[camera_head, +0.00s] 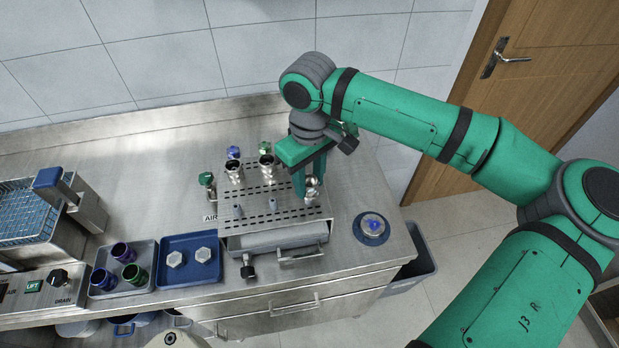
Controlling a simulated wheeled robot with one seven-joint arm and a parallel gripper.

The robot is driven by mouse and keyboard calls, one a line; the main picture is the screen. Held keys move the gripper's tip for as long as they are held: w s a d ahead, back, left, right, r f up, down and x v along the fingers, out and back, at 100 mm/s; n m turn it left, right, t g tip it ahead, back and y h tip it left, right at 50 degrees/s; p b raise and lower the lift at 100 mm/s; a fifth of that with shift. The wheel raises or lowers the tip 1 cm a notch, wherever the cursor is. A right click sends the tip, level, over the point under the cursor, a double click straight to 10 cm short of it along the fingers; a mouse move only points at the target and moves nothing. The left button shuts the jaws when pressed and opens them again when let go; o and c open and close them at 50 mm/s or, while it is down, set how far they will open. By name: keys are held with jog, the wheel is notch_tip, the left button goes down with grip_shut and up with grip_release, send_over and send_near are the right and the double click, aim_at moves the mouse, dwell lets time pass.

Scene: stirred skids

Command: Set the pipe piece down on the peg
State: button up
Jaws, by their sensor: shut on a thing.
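My gripper (304,184) points down over the right side of a perforated steel rack (290,213). It is shut on a small shiny metal pipe piece (313,191), partly hidden by the fingers. I cannot tell whether the pipe piece touches the rack or a peg under it. Two short grey pegs stand bare on the rack, a left one (238,211) and a middle one (273,205), both left of my gripper. Two other shiny pipe pieces, a left one (234,173) and a right one (267,166), stand upright along the rack's back.
Valves with blue (233,152) and green (265,147) knobs stand behind the rack. A blue tray (190,278) with two hexagonal pieces and a grey tray (104,290) with coloured cups lie left. A round blue device (371,229) sits right.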

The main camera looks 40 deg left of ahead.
jog(key=shift+f, duration=0.35)
jog(key=shift+s+a+f, duration=0.1)
jog(key=shift+s+f, duration=0.05)
jog(key=shift+f, duration=0.15)
jog(key=shift+f, duration=0.1)
jog(key=shift+w+f, duration=0.2)
jog(key=shift+f, duration=0.65)
dwell(1.0)
jog(key=shift+s, duration=0.25)
jog(key=o, duration=1.2)
jog(key=shift+o, duration=0.5)
